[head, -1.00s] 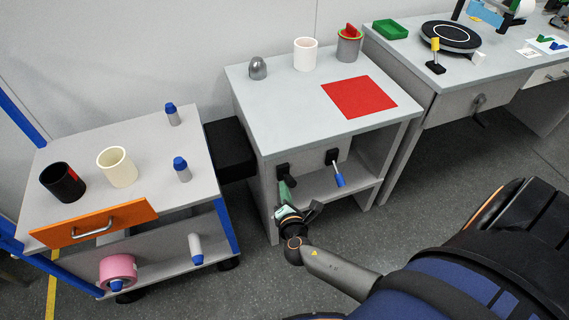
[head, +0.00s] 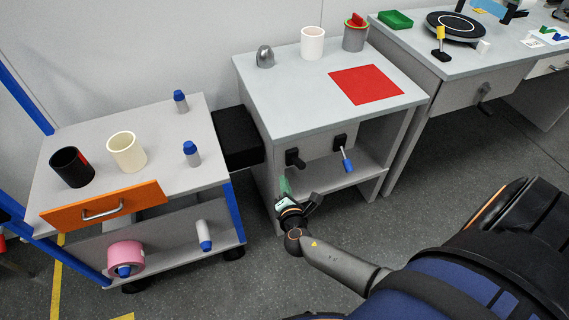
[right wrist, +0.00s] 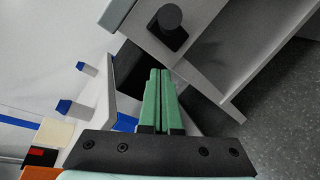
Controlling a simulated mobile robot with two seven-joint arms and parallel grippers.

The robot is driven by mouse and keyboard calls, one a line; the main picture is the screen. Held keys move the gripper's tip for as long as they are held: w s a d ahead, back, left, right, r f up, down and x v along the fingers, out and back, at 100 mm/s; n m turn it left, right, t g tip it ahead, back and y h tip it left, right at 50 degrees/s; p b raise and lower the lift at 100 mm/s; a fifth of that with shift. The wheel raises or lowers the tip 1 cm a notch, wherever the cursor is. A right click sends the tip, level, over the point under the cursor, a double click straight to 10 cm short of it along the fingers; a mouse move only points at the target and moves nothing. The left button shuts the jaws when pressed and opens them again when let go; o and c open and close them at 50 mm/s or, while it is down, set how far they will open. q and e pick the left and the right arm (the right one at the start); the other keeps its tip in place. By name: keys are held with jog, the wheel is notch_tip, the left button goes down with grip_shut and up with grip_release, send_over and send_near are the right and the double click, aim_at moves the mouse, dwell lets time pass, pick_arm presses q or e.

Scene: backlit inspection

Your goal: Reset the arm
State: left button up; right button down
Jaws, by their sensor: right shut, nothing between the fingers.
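My right gripper (head: 284,182) has green fingers and shows in front of the grey cabinet (head: 330,100), just below its left black knob (head: 294,158). The same gripper fills the lower middle of the right wrist view (right wrist: 159,74), its green fingers pressed together with nothing between them. The black knob also shows beyond the fingertips there (right wrist: 170,18), apart from them. My right arm reaches in from the lower right. My left gripper is in neither view.
A cart (head: 190,182) with a black cup (head: 72,168), a cream cup (head: 127,152) and an open orange drawer (head: 105,206) stands at left. A blue-handled lever (head: 346,160) hangs from the cabinet's right black mount (head: 340,141). Floor (head: 400,225) right of the gripper is clear.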

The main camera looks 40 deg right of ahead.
pick_arm(q)
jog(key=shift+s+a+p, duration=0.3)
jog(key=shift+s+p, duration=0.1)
jog(key=shift+p, duration=0.4)
pick_arm(e)
jog(key=v, duration=1)
jog(key=shift+r, duration=0.2)
pick_arm(q)
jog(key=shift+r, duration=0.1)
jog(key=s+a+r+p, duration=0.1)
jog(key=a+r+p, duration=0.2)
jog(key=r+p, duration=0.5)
jog(key=p, duration=0.3)
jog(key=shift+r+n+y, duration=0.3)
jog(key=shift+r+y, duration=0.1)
pick_arm(e)
jog(key=s+a+r+m+g+y, duration=0.4)
jog(key=s+m, duration=0.7)
jog(key=m, duration=0.7)
jog(key=a+r+y, duration=0.2)
jog(key=a+y, duration=0.2)
jog(key=a, duration=0.1)
jog(key=shift+a+r+y, duration=0.25)
jog(key=shift+a+y, duration=0.05)
jog(key=shift+y, duration=0.1)
